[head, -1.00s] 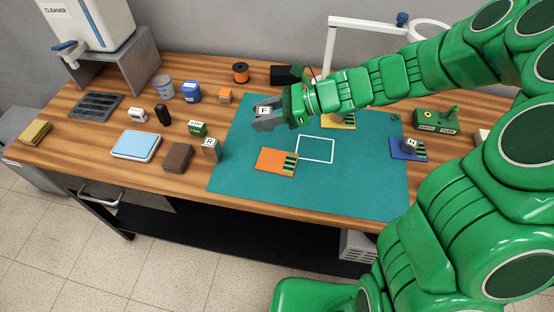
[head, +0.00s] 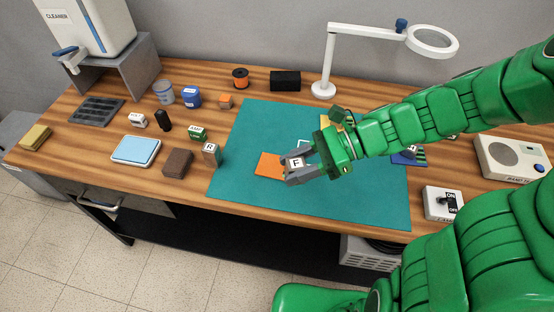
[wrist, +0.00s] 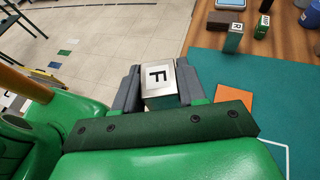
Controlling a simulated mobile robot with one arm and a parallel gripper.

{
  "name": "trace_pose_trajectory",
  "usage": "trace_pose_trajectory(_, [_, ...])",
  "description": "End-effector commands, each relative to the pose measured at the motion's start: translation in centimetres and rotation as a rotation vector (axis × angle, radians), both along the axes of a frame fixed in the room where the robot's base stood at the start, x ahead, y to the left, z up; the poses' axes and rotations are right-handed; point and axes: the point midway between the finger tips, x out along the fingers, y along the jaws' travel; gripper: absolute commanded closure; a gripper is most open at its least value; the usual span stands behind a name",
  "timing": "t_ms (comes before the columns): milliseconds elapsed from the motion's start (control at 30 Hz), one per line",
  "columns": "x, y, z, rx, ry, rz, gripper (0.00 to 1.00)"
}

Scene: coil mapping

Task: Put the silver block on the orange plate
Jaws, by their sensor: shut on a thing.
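The silver block, marked F on its white top, is held between the grey fingers of my gripper (head: 292,174). The silver block (head: 296,162) also shows in the wrist view (wrist: 159,88), upright between both fingers. The orange plate (head: 268,165) lies on the teal mat, partly hidden behind my gripper in the head view. In the wrist view the orange plate (wrist: 233,97) lies to the right of the block and below it. The block is over or near the plate's right part; its exact height above the mat is hard to tell.
The teal mat (head: 240,180) has a yellow plate (head: 325,121) and a blue plate (head: 402,159), both partly behind my arm. A block marked R (head: 210,155) stands by the mat's left edge. A brown block (head: 178,163) and blue-topped scale (head: 136,149) lie further left.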

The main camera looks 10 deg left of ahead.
Motion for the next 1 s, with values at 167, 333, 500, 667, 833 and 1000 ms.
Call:
trace_pose_trajectory(167, [2.2,1.2,-1.1,-0.001,-0.001,0.001,0.98])
trace_pose_trajectory(333, [4.1,2.3,-2.1,0.002,0.004,0.002,0.98])
trace_pose_trajectory(500, [6.3,3.5,-3.1,0.001,0.000,0.000,0.98])
trace_pose_trajectory(667, [7.7,4.3,-4.6,0.001,0.004,0.001,0.98])
trace_pose_trajectory(833, [9.0,4.9,-6.2,0.001,0.000,0.000,0.98])
trace_pose_trajectory(1000, [10.1,5.5,-7.8,0.001,0.003,-0.001,0.98])
